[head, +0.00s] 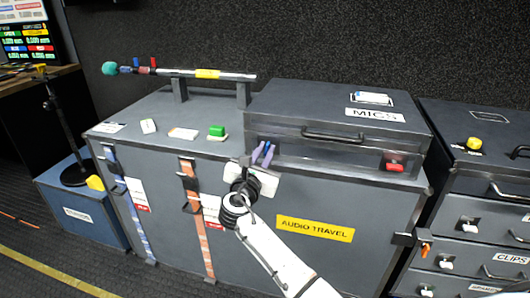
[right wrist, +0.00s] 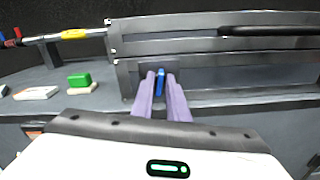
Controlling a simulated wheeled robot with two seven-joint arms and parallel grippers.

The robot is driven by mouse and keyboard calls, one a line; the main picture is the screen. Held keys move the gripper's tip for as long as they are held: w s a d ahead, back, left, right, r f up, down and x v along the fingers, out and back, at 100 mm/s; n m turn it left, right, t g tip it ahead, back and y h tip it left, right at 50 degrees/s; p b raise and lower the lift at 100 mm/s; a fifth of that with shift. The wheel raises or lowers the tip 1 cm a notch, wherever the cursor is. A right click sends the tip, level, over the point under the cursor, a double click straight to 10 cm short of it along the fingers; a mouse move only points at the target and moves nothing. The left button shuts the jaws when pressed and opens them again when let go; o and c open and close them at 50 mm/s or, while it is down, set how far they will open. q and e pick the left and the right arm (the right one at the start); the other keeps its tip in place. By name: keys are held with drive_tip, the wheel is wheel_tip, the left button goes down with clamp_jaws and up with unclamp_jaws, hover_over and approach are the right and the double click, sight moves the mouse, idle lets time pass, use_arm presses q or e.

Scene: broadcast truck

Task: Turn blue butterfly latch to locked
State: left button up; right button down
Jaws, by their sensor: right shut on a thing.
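The blue butterfly latch (right wrist: 160,80) is on the front left of the grey MICS case (head: 290,132). In the right wrist view it stands roughly upright between two purple fingers. My right gripper (head: 263,154) is shut on the latch; it also shows in the right wrist view (right wrist: 160,96). The fingers hide the latch's sides and lower part, so I cannot tell whether it is locked. A red latch (head: 394,167) sits at the right of the same case front. My left gripper is not in view.
The MICS case stands on a large grey AUDIO TRAVEL case (head: 360,225). A boom pole (head: 225,75) rests on stands behind, left. A green block (head: 217,130) and small white items lie on the left top. A drawer case (head: 480,190) stands at right.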

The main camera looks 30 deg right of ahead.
drive_tip(key=m+b, duration=0.1)
drive_tip(key=m, duration=0.2)
drive_tip(key=shift+s+f+m, duration=0.1)
drive_tip(key=shift+f+m, duration=0.05)
drive_tip(key=shift+m, duration=0.15)
drive_tip(key=m+b, duration=0.1)
drive_tip(key=m, duration=0.1)
drive_tip(key=shift+d+m, duration=0.1)
drive_tip(key=shift+m, duration=0.3)
use_arm(q)
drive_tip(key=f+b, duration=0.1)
drive_tip(key=b, duration=0.2)
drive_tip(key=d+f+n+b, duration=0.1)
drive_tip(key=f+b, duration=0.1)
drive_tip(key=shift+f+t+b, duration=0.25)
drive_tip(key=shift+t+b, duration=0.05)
drive_tip(key=shift+b, duration=0.1)
use_arm(e)
drive_tip(key=m, duration=0.9)
drive_tip(key=shift+f, duration=0.15)
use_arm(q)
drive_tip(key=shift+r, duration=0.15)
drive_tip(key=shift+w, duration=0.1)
use_arm(e)
drive_tip(key=c, duration=1.9)
unclamp_jaws()
